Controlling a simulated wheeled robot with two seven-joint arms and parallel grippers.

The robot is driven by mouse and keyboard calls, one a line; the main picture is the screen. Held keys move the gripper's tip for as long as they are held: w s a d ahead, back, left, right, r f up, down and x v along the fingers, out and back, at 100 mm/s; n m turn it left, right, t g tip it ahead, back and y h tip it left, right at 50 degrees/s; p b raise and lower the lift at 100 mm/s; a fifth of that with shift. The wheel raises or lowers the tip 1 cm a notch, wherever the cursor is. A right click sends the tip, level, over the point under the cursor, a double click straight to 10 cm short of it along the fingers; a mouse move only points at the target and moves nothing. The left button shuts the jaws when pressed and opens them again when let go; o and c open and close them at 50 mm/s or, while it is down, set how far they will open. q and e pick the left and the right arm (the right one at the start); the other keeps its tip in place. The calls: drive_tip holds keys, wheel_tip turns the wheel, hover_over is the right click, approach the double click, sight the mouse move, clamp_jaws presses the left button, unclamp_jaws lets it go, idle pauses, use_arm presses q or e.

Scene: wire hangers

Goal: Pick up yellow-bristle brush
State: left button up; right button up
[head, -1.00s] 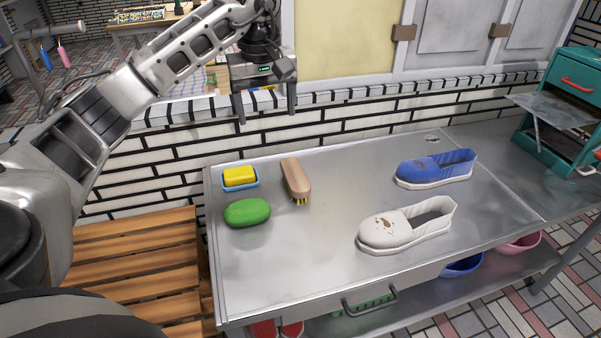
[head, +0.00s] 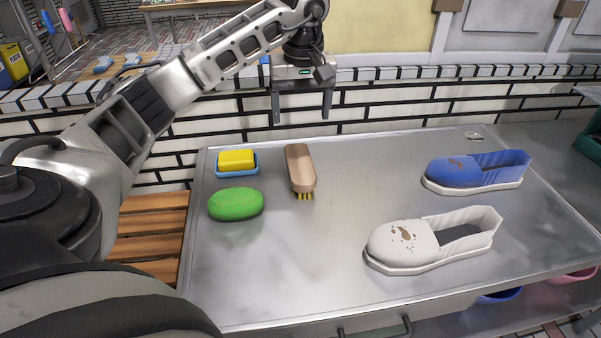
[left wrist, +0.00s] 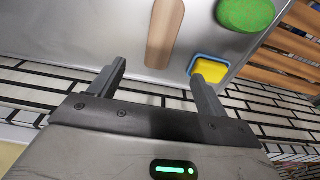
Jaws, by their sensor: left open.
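The yellow-bristle brush (head: 300,168) lies on the metal table (head: 300,270), with its tan wooden back up and yellow bristles showing at its near end. In the left wrist view the brush's tan back (left wrist: 164,32) shows ahead of the fingers, partly cut off by the top edge. My left gripper (head: 301,117) is open and empty, above and behind the brush near the brick wall. Its two fingers also show apart in the left wrist view (left wrist: 158,78). My right gripper is not in view.
A yellow sponge in a blue dish (head: 237,162) and a green oval object (head: 236,204) lie left of the brush. A stained white shoe (head: 430,242) and a stained blue shoe (head: 475,170) stand at the right. The table's middle is clear.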

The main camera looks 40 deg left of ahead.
use_arm(q)
hover_over(300, 162)
drive_tip(key=f, duration=0.8)
drive_tip(key=shift+w+a+f+b, duration=0.1)
drive_tip(key=shift+w+f+b, duration=0.1)
drive_tip(key=shift+f+b, duration=0.1)
drive_tip(key=shift+s+f, duration=0.2)
drive_tip(key=shift+f, duration=2.55)
drive_tip(key=c, duration=1.1)
